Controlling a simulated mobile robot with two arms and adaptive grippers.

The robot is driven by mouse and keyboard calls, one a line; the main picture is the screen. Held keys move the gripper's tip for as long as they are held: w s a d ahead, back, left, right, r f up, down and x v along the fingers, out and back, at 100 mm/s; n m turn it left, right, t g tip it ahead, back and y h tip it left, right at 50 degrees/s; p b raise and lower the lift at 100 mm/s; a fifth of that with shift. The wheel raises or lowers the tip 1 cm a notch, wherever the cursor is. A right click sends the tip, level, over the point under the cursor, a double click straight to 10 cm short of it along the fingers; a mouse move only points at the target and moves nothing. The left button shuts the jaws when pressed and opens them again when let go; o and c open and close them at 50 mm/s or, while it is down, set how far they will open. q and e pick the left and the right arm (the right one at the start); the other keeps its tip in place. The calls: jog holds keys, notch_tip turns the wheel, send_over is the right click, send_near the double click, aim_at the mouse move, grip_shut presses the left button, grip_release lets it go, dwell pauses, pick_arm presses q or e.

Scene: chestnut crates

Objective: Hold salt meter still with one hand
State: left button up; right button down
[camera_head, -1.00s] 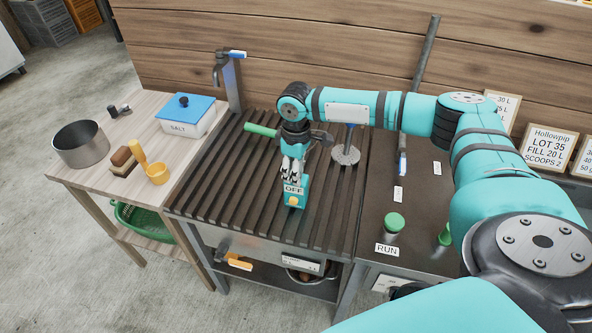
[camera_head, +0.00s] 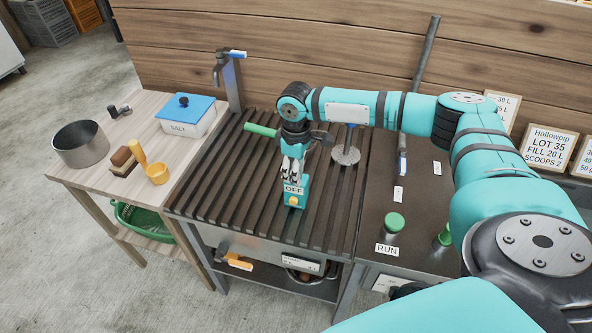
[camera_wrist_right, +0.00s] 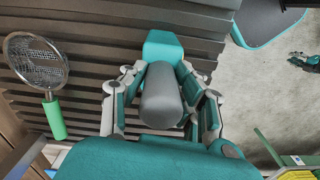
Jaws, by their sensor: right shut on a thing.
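The salt meter (camera_head: 298,198) is a small teal block with an OFF label and an orange button. It stands on the dark slatted top (camera_head: 225,190), near its front. My right gripper (camera_head: 293,172) reaches down from above and is shut on the meter's upper part. In the right wrist view, the fingers (camera_wrist_right: 163,92) lie on both sides of a grey rounded part, with the meter's teal end (camera_wrist_right: 163,45) beyond. The fingers hide part of the meter. A small jointed part (camera_wrist_right: 305,60) at that view's right edge may be my left gripper; its state is unclear.
Left are a salt box (camera_head: 185,122), a pot (camera_head: 80,146), a brush (camera_head: 124,162) and a yellow scoop (camera_head: 157,174). A green RUN button (camera_head: 394,222) is right.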

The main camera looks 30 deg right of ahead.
pick_arm(q)
grip_shut()
dwell(1.1)
